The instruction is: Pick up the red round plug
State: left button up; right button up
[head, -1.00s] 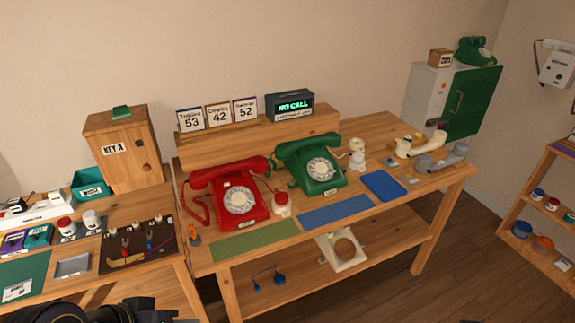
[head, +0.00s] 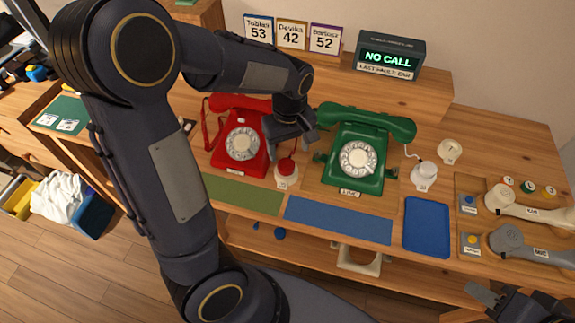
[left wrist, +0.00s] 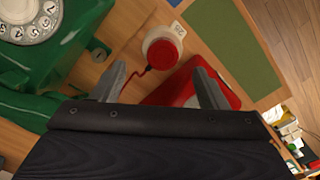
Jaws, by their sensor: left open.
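The red round plug (head: 286,167) sits on a small white base (head: 286,181) on the bench, between the red phone (head: 240,143) and the green phone (head: 357,150). In the left wrist view the plug (left wrist: 163,54) lies just beyond the gap between my fingertips, with a thin red cord running from it. My left gripper (head: 290,137) is open and empty, above and behind the plug, with no contact visible. It also shows in the left wrist view (left wrist: 160,85). My right gripper (head: 488,297) is partly cut off at the bottom right corner.
A green mat (head: 240,194), a blue mat (head: 338,220) and a blue tray (head: 427,226) lie along the front. A white plug-like piece (head: 424,175) and handsets (head: 535,208) stand to the right. A NO CALL display (head: 389,60) stands behind.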

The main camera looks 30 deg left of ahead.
aim_at(286, 165)
pick_arm(q)
jog(key=f, duration=0.7)
jog(key=shift+a, duration=0.4)
jog(key=c, duration=1)
jog(key=shift+r, duration=0.1)
